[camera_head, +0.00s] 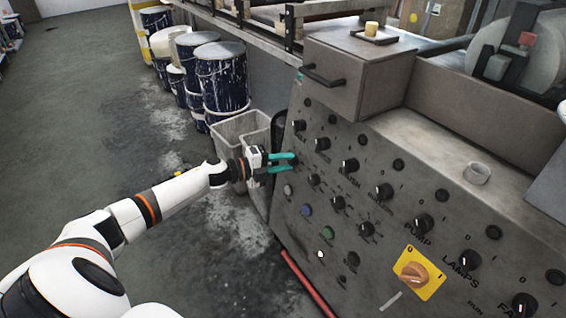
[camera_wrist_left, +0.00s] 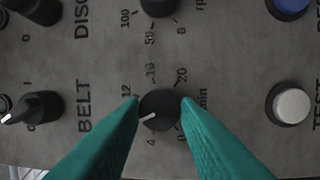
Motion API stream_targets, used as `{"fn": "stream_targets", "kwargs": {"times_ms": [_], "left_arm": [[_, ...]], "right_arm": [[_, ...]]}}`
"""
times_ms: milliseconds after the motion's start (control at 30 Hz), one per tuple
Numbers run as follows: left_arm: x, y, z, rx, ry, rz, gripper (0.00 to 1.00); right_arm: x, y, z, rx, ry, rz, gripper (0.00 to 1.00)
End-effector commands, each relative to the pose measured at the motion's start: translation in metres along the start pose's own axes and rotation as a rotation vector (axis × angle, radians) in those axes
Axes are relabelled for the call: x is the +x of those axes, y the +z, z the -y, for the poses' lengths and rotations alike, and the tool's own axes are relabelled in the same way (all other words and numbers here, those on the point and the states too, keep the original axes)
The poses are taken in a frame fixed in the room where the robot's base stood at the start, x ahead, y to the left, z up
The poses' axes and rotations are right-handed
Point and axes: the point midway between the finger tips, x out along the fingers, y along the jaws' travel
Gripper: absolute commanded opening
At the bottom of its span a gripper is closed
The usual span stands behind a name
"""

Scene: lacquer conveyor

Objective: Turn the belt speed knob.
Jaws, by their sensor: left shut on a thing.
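The belt speed knob (camera_wrist_left: 160,110) is a round black knob with a white pointer line, inside a printed number scale beside the word BELT in the left wrist view. The line points to the lower left, near the 4. My left gripper (camera_wrist_left: 160,103) has its teal fingers on both sides of this knob and is shut on it. In the head view my left gripper (camera_head: 292,163) reaches the left part of the sloped grey control panel (camera_head: 330,240), and its fingers largely hide the knob. My right gripper is not in view.
Other black knobs surround it, including one (camera_wrist_left: 40,107) to the left in the wrist view. A white button (camera_wrist_left: 292,104) lies to the right. A grey box with a handle (camera_head: 360,75) sits above the panel. Bins (camera_head: 228,128) and paint drums (camera_head: 222,85) stand behind my arm.

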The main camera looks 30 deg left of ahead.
Motion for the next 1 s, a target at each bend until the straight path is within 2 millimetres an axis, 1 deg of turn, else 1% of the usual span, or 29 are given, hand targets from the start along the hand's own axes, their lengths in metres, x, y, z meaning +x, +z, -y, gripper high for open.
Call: {"fn": "stream_targets", "kwargs": {"times_ms": [100,133,200,267,533,667,767,800,900,1000], "left_arm": [[0.0,0.001,0.001,-0.001,-0.001,0.003,0.06],[0.0,0.001,0.001,-0.002,-0.001,0.003,0.31],[0.0,0.001,0.001,-0.002,-0.001,0.003,0.42],[0.0,0.001,0.001,-0.002,-0.001,0.003,0.51],[0.0,0.001,0.001,-0.002,0.0,0.001,0.51],[-0.009,0.0,0.001,-0.004,-0.002,0.001,0.51],[-0.024,0.001,0.002,-0.003,-0.005,0.001,0.51],[-0.031,0.001,0.002,-0.002,-0.005,0.001,0.51],[-0.052,0.001,0.002,-0.004,-0.006,0.0,0.51],[-0.072,0.001,0.002,-0.005,-0.006,0.001,0.51]], "right_arm": [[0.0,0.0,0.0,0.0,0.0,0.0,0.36],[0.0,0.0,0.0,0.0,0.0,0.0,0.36],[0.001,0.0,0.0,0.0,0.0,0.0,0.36],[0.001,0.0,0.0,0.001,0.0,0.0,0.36],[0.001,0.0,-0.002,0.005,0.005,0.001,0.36],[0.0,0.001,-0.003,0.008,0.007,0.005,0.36],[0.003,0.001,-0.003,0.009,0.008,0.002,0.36],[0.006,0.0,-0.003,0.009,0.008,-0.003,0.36],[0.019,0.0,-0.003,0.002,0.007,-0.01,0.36],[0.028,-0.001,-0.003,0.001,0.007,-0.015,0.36]]}}
